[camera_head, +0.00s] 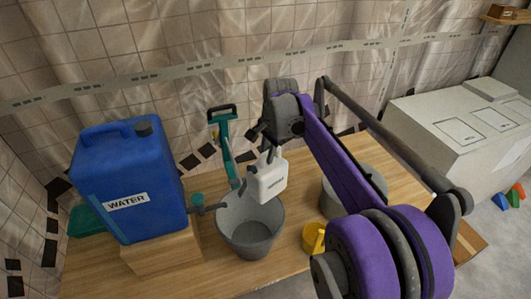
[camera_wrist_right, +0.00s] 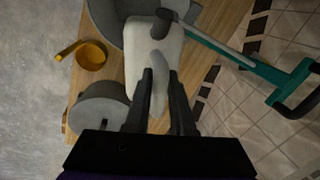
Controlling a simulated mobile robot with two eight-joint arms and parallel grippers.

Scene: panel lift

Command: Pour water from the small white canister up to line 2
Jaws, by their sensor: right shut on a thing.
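The small white canister (camera_head: 268,182) hangs above the back right of the grey bucket (camera_head: 252,238), leaning slightly in the head view. My right gripper (camera_head: 268,155) is shut on its top. In the right wrist view the fingers (camera_wrist_right: 160,78) reach to the white canister (camera_wrist_right: 152,45), with the grey bucket (camera_wrist_right: 103,18) beyond it. I cannot make out any water stream, the water level or line 2. My left gripper is not in view.
A blue jug (camera_head: 125,185) labelled WATER stands on a wooden block (camera_head: 165,253) at left. A teal-handled tool (camera_head: 225,145) stands behind the bucket. A yellow cup (camera_head: 312,238) and a grey pot (camera_head: 332,202) are at right. A white box (camera_head: 450,125) stands farther right.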

